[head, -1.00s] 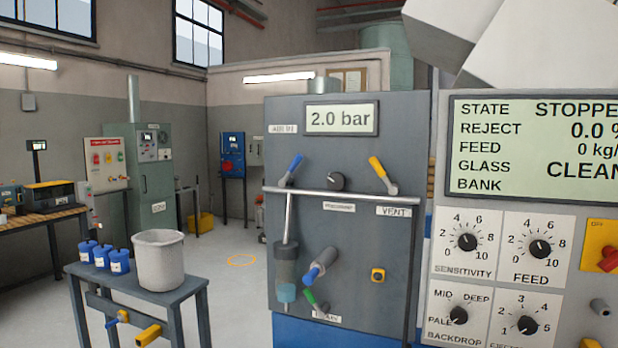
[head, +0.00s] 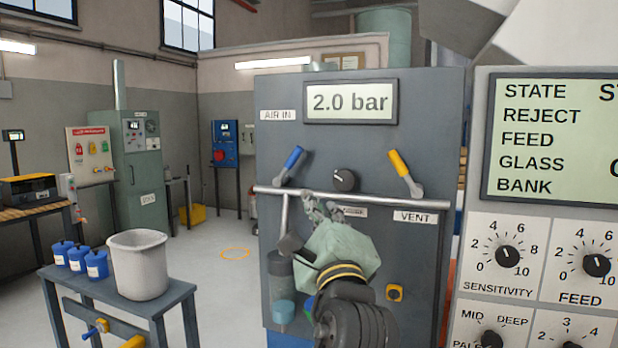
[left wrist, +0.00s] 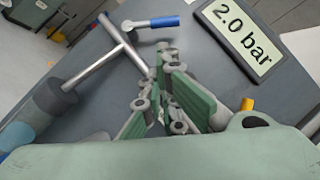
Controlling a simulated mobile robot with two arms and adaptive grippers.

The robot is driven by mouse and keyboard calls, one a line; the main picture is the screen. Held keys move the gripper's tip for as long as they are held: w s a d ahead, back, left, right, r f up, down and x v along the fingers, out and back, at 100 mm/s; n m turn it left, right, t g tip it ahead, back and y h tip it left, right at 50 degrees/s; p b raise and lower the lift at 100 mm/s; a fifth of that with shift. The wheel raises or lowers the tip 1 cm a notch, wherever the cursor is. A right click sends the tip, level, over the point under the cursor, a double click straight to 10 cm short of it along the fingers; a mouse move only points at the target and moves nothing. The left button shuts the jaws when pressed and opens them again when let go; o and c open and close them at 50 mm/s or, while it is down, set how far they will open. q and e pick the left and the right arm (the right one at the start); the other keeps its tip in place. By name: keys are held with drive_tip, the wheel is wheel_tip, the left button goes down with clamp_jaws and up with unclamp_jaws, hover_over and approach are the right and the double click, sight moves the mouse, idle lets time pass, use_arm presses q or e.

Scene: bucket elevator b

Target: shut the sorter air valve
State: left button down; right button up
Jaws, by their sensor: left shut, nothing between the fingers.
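The grey air panel has a blue-handled lever valve (head: 290,162) under the AIR IN label (head: 278,115). Its handle tilts up and to the right. The lever also shows near the top of the left wrist view (left wrist: 160,22). My left gripper (head: 322,207) is shut and empty in front of the panel, just below the cross pipe and to the lower right of the blue lever, apart from its handle. Its green fingers show in the left wrist view (left wrist: 165,85). The gripper and wrist hide the panel's lower middle. My right gripper is not in view.
A yellow-handled vent lever (head: 400,165) and a black knob (head: 345,180) sit right of the blue lever. A horizontal pipe (head: 375,200) crosses the panel. The pressure display (head: 350,103) reads 2.0 bar. A sorter control panel (head: 540,225) stands right; a bucket (head: 138,268) stands on a table left.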

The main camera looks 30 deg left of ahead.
sight(293, 164)
use_arm(q)
drive_tip(key=p+x, duration=0.1)
drive_tip(key=x, duration=0.2)
drive_tip(key=p+x, duration=0.1)
drive_tip(key=x, duration=0.5)
drive_tip(key=shift+w+a+r+p, duration=0.1)
drive_tip(key=shift+a+r+p, duration=0.1)
drive_tip(key=shift+r+p, duration=0.25)
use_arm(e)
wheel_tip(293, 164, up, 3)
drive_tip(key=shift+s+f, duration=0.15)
use_arm(q)
drive_tip(key=shift+w+r, duration=0.1)
